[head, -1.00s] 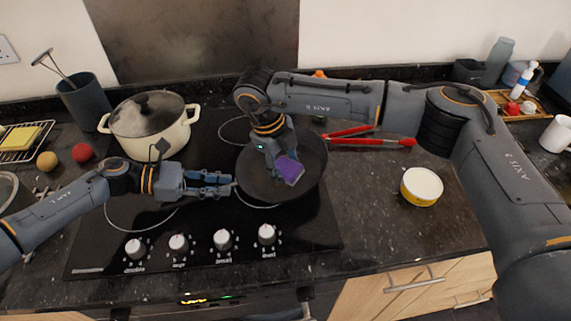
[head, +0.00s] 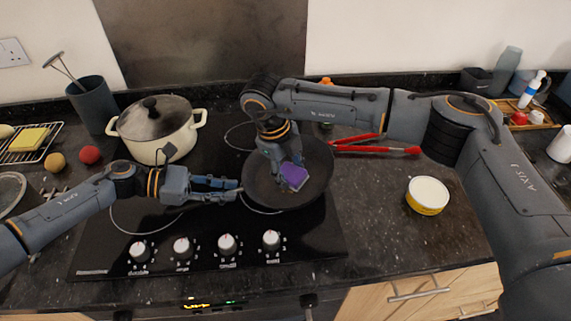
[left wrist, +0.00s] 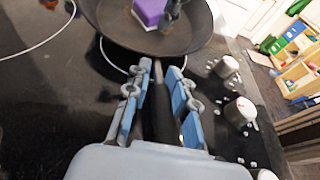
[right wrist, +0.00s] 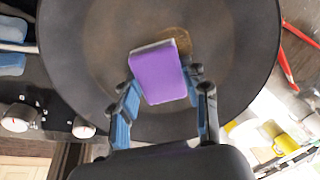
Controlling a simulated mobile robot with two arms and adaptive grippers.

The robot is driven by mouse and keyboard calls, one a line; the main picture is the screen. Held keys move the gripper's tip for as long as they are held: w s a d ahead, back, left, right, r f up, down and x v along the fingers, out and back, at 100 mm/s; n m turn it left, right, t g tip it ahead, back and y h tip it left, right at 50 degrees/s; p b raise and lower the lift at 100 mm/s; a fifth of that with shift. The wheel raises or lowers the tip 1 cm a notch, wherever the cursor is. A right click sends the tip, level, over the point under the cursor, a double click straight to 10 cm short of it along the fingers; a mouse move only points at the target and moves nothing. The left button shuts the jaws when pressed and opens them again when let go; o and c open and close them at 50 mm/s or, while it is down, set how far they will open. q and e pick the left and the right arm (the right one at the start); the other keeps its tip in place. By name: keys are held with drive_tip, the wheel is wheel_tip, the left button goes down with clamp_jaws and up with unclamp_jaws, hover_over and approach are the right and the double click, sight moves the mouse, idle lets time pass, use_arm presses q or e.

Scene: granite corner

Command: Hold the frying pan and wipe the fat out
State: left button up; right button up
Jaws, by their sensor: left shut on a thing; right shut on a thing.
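The dark frying pan (head: 315,185) sits on the black hob at its right side. My left gripper (head: 238,190) is shut on the pan's handle, and the handle (left wrist: 162,112) shows between its fingers in the left wrist view. A purple sponge (head: 294,176) with a pale layer is inside the pan. My right gripper (right wrist: 162,92) is shut on the sponge from above. In the right wrist view the sponge (right wrist: 158,72) is tilted over the pan floor, beside a brownish patch (right wrist: 178,38). I cannot tell whether the sponge touches the pan floor.
A cream pot with a lid (head: 158,130) stands behind my left arm. Red tongs (head: 375,146) lie right of the pan, and a yellow-and-white tub (head: 427,195) stands further right. Red (head: 89,154) and tan (head: 55,162) balls lie at left.

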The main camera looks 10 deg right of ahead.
sight(283, 165)
use_arm(q)
drive_tip(key=shift+a+f, duration=0.1)
drive_tip(key=shift+f, duration=0.05)
use_arm(e)
drive_tip(key=shift+s+d, duration=0.15)
drive_tip(key=shift+s, duration=0.25)
use_arm(q)
drive_tip(key=shift+w, duration=0.1)
use_arm(e)
drive_tip(key=shift+a+f, duration=0.1)
drive_tip(key=shift+a, duration=0.15)
drive_tip(key=shift+w+a, duration=0.35)
drive_tip(key=shift+w, duration=0.55)
drive_tip(key=shift+w+a, duration=0.3)
drive_tip(key=shift+w, duration=0.55)
use_arm(q)
drive_tip(key=shift+f, duration=0.1)
use_arm(e)
drive_tip(key=shift+s+d+f, duration=0.15)
drive_tip(key=shift+s+d, duration=0.05)
drive_tip(key=shift+s, duration=0.25)
drive_tip(key=shift+s+d, duration=0.25)
drive_tip(key=shift+s, duration=0.45)
drive_tip(key=shift+s+d, duration=0.25)
drive_tip(key=shift+s, duration=0.4)
drive_tip(key=shift+a+r, duration=0.1)
drive_tip(key=shift+r, duration=0.15)
drive_tip(key=shift+v, duration=3)
